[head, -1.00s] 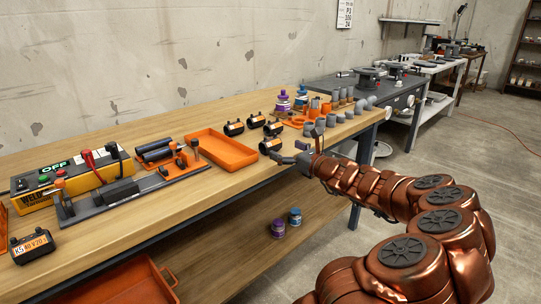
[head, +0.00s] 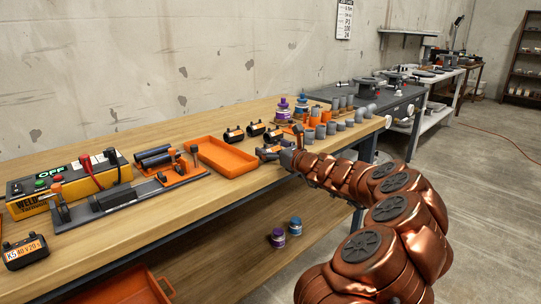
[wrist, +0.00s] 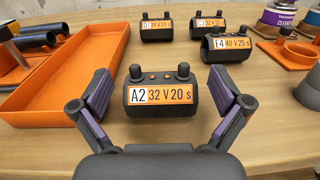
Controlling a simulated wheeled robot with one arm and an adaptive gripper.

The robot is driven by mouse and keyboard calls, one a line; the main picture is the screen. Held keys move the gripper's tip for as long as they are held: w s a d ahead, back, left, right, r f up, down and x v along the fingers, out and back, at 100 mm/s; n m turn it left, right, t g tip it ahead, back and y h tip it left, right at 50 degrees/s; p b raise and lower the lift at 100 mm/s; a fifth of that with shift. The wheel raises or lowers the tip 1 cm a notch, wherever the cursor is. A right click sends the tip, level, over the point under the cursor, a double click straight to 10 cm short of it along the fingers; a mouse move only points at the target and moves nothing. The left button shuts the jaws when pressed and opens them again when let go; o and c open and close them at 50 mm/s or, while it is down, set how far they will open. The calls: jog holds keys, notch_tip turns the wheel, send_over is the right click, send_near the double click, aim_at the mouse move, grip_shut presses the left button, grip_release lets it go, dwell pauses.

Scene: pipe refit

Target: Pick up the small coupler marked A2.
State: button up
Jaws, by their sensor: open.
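The small coupler marked A2 (wrist: 158,92) is a dark grey sleeve with two knobs on top and an orange label reading "A2 32 V 20 s". It sits on the wooden bench in the wrist view. My gripper (wrist: 167,108) is open, with a purple-padded finger on each side of the coupler. The pads look apart from it. In the head view my gripper (head: 277,153) is low at the bench's front edge, right of the orange tray, and largely hides the A2 coupler there.
An orange tray (wrist: 109,52) lies close on the left. Other couplers stand behind: E4 (wrist: 228,46) at right, one (wrist: 208,22) further back and one (wrist: 156,28) behind A2. Purple and blue cans (head: 283,108) and grey pipe fittings (head: 331,127) stand further right on the bench.

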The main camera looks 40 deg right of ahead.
jog(key=shift+c, duration=0.2)
jog(key=c, duration=1.2)
jog(key=shift+o, duration=0.2)
jog(key=shift+r, duration=0.15)
